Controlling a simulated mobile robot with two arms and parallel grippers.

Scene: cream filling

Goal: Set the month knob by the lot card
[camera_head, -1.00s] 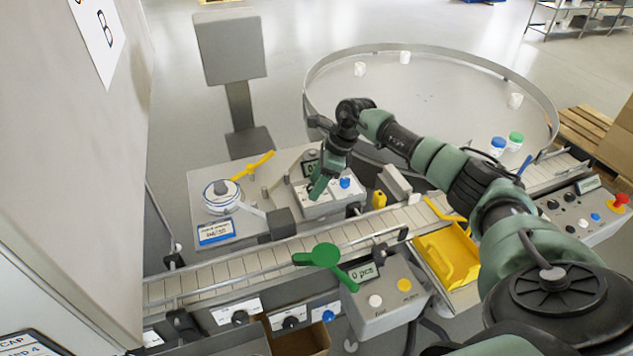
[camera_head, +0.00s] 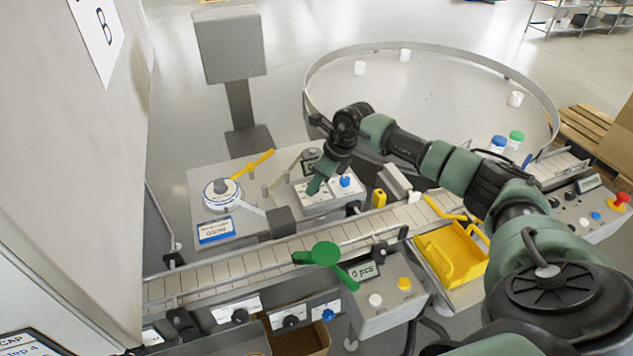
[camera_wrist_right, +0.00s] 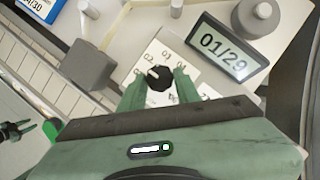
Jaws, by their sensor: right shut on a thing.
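My right gripper (camera_head: 314,187) reaches down to the dial panel (camera_head: 326,205), and the fingers hide much of the knob in the head view. In the right wrist view its fingers (camera_wrist_right: 159,90) are shut on the black month knob (camera_wrist_right: 159,75), with printed numbers 02, 03 and 04 around it. A white mark shows on the knob's left side. The display (camera_wrist_right: 222,47) beside it reads 01/29. The blue-edged lot card (camera_head: 215,231) lies left of the panel; its end, reading about 04/30, shows in the right wrist view (camera_wrist_right: 38,8).
A blue knob (camera_head: 345,181) sits close right of the gripper. A grey block (camera_head: 281,222) stands between card and panel. The conveyor (camera_head: 230,270) runs in front, with a green handle (camera_head: 325,254) and counter box (camera_head: 385,305) nearer. A round table (camera_head: 430,95) is behind.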

